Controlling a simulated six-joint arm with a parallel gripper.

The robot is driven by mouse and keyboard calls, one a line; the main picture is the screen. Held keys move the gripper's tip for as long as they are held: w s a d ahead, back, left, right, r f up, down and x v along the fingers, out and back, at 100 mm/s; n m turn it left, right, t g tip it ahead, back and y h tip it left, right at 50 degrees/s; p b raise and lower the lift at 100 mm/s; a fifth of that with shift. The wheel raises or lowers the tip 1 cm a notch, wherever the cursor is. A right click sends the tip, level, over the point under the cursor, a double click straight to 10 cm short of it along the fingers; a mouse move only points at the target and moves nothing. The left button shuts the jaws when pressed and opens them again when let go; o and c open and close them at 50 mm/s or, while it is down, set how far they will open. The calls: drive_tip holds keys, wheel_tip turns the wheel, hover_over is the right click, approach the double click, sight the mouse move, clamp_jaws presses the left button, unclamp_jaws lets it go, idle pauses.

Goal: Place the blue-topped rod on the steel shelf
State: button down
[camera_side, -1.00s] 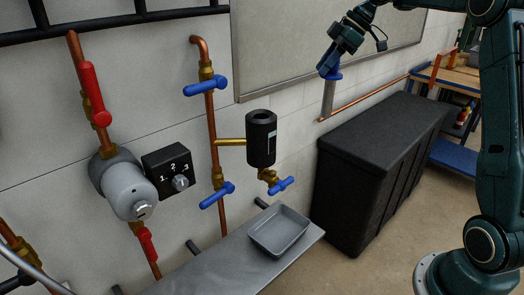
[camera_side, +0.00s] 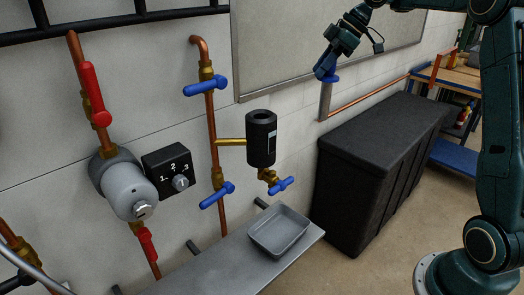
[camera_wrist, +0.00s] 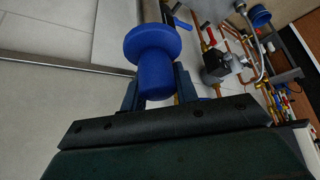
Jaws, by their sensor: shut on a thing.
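The blue-topped rod (camera_side: 325,102) hangs roughly upright from my gripper (camera_side: 328,70), a grey shaft below a blue flange. My gripper is shut on its blue top, high above the black chest's left end and in front of the wall. In the wrist view the blue top (camera_wrist: 152,47) sits between the fingers (camera_wrist: 157,84), with part of the grey shaft beyond it. The steel shelf (camera_side: 205,268) runs along the wall at the lower middle of the side view, left of and below the rod. A grey tray (camera_side: 278,246) stands on its right end.
A black cylinder (camera_side: 261,140) on a brass arm and a blue-handled valve (camera_side: 281,185) stick out above the shelf. Copper pipes (camera_side: 210,130) and a grey valve body (camera_side: 130,188) line the wall. The black chest (camera_side: 385,135) stands right of the shelf.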

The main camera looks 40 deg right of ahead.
drive_tip(key=w+a+f+n, duration=0.1)
drive_tip(key=w+a+f, duration=0.2)
drive_tip(key=a+f, duration=1.05)
drive_tip(key=w+a+f, duration=0.3)
drive_tip(key=a+f, duration=0.8)
drive_tip(key=a, duration=0.6)
wheel_tip(320, 180, down, 16)
drive_tip(key=shift+s+g, duration=0.2)
drive_tip(key=shift+g, duration=0.1)
drive_tip(key=shift+f, duration=0.2)
drive_tip(key=shift+f, duration=1.9)
drive_tip(key=c, duration=1.1)
unclamp_jaws()
drive_tip(key=shift+f, duration=0.1)
